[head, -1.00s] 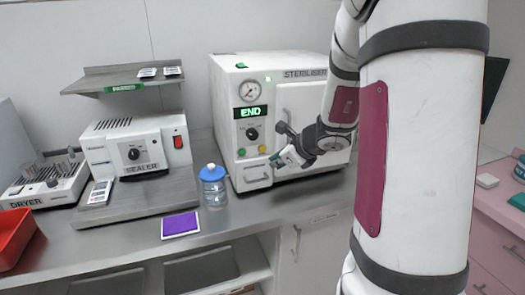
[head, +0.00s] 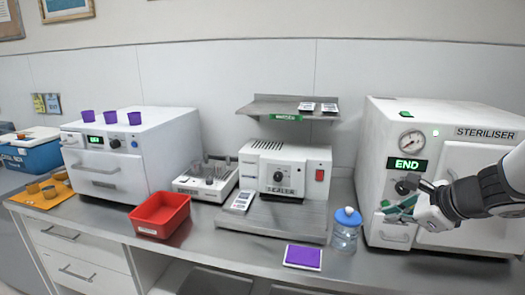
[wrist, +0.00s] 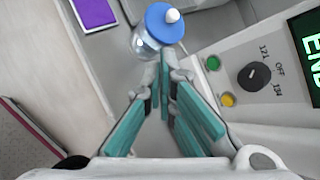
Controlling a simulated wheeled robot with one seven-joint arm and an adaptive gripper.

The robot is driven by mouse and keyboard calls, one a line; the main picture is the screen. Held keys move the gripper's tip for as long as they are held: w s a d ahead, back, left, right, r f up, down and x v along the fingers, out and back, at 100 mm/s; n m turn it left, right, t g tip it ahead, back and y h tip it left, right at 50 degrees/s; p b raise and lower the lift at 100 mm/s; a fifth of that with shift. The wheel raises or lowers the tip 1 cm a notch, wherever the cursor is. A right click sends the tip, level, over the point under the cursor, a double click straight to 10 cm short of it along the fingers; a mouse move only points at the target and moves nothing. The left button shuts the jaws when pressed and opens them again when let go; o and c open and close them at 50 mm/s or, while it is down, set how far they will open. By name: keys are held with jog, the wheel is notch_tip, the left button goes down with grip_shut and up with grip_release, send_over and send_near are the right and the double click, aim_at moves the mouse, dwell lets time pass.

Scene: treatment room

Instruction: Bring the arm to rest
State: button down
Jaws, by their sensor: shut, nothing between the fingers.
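My gripper (head: 402,207) is at the right of the head view, in front of the steriliser's left front. In the wrist view my gripper (wrist: 163,62) has its teal-padded fingers drawn together at the tips, with nothing between them. The white steriliser (head: 385,150) has a lit green END display and its door looks closed. A blue-capped clear bottle (head: 345,232) stands on the counter left of my gripper. In the wrist view the bottle (wrist: 150,42) appears just beyond the fingertips; whether they touch cannot be told.
The sealer (head: 285,172) stands mid-counter under a small shelf (head: 270,105) holding two pouches. A purple-topped pad (head: 303,256) lies near the counter's front edge. A red tray (head: 160,215), a dryer rack (head: 208,180) and a white machine with purple cups (head: 105,170) stand further left.

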jog(key=s+a+r+n+g+y, duration=0.1)
jog(key=s+a+r+n+g, duration=0.15)
jog(key=s+a+n, duration=0.4)
jog(key=s+a+r+n+g+y, duration=0.1)
jog(key=s+a+r+n, duration=0.2)
jog(key=s+a+n, duration=0.4)
jog(key=s+d+n+g+h+p, duration=0.1)
jog(key=s+n+h, duration=0.4)
jog(key=s+n, duration=0.6)
jog(key=shift+s+r, duration=0.25)
jog(key=shift+s, duration=0.5)
jog(key=shift+d, duration=0.1)
